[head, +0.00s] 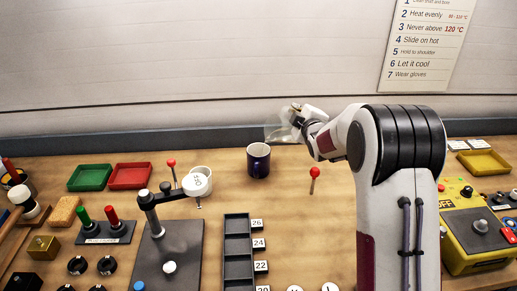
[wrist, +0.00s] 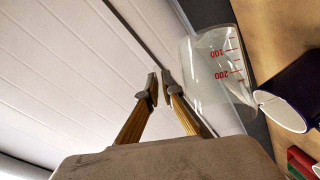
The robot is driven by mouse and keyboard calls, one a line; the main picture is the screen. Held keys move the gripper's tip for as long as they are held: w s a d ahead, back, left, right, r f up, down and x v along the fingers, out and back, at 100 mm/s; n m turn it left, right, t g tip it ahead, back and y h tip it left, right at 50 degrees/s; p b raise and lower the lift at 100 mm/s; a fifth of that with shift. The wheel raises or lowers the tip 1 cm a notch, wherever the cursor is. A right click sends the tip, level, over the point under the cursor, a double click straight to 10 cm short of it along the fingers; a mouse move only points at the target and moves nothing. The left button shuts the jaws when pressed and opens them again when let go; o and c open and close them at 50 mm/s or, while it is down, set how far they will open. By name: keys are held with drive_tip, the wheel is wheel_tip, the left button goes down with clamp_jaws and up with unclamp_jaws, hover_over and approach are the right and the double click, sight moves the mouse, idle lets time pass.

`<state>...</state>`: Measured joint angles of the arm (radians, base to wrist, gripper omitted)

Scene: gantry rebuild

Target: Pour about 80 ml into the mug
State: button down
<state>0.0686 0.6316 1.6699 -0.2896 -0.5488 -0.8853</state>
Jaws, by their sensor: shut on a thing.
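The dark blue mug (head: 258,163) stands upright on the bench, left of my gripper (head: 296,112) in the head view. In the wrist view the mug (wrist: 301,88) is at the right, with its white inside partly visible. A clear beaker (head: 277,133) with red marks hangs at my gripper, above and right of the mug. The wrist view shows the beaker (wrist: 207,88) tilted, its mouth end toward the mug. My gripper (wrist: 160,82) is shut on the beaker; the exact grip point is unclear. I cannot make out the liquid level or any stream.
A red-knobbed lever (head: 314,174) stands right of the mug. A stand with a white cup (head: 197,181) is to the left. Red (head: 130,176) and green (head: 90,177) trays lie farther left. A numbered black rack (head: 237,250) is in front. The wall is close behind.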

drive_tip(key=shift+s+a+r+n, duration=0.2)
drive_tip(key=shift+a+r+n, duration=0.3)
drive_tip(key=shift+r, duration=0.15)
idle(1.1)
drive_tip(key=shift+f, duration=0.1)
drive_tip(key=shift+w+d+f+m, duration=0.25)
drive_tip(key=shift+d+f+m, duration=0.35)
drive_tip(key=shift+d, duration=0.05)
drive_tip(key=shift+w+d+m+g, duration=0.15)
drive_tip(key=shift+d+m+g, duration=0.15)
drive_tip(key=shift+m, duration=0.2)
drive_tip(key=shift+w+d+f, duration=0.1)
drive_tip(key=shift+d, duration=0.1)
drive_tip(key=shift+w+d+f+m+g+y, duration=0.15)
drive_tip(key=shift+d+f+m+g+y, duration=0.15)
drive_tip(key=shift+f+m, duration=0.3)
drive_tip(key=shift+w+d+f+m+g+y, duration=0.1)
drive_tip(key=shift+d+f+m+g+y, duration=0.2)
drive_tip(key=shift+f, duration=0.45)
drive_tip(key=shift+w+d+f+m, duration=0.1)
drive_tip(key=shift+f+m, duration=0.15)
drive_tip(key=shift+m, duration=0.05)
idle(0.3)
